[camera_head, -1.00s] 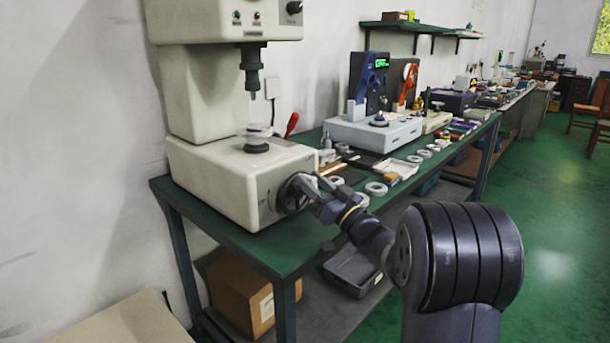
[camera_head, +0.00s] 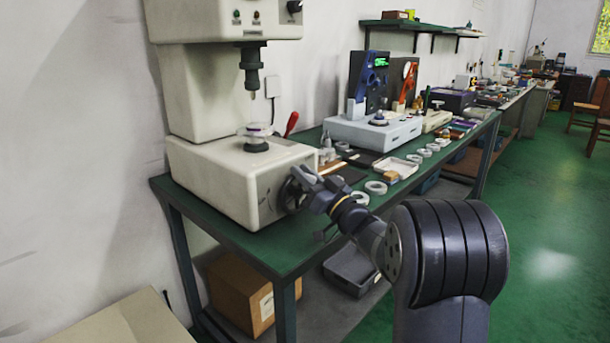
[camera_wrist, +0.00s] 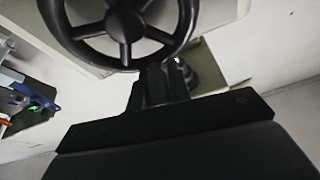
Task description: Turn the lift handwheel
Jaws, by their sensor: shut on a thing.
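The lift handwheel is a black spoked wheel (camera_wrist: 124,22) at the top of the wrist view. In the head view the handwheel (camera_head: 291,193) sits on the side face of the cream machine base (camera_head: 228,182), partly hidden by my gripper. My gripper (camera_head: 304,178) is at the wheel's right side, shut. In the wrist view my gripper (camera_wrist: 160,72) meets the wheel's lower rim and is shut on it; the exact contact is dark and hard to see. Above the base, a dark spindle (camera_head: 250,66) hangs over a small round stage (camera_head: 256,138).
The green bench (camera_head: 240,248) carries several metal rings (camera_head: 376,187), a shallow tray (camera_head: 399,166) and a grey gauge (camera_head: 372,132) right of the machine. A cardboard box (camera_head: 240,290) and a grey bin (camera_head: 352,268) sit below. Floor at the right is clear.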

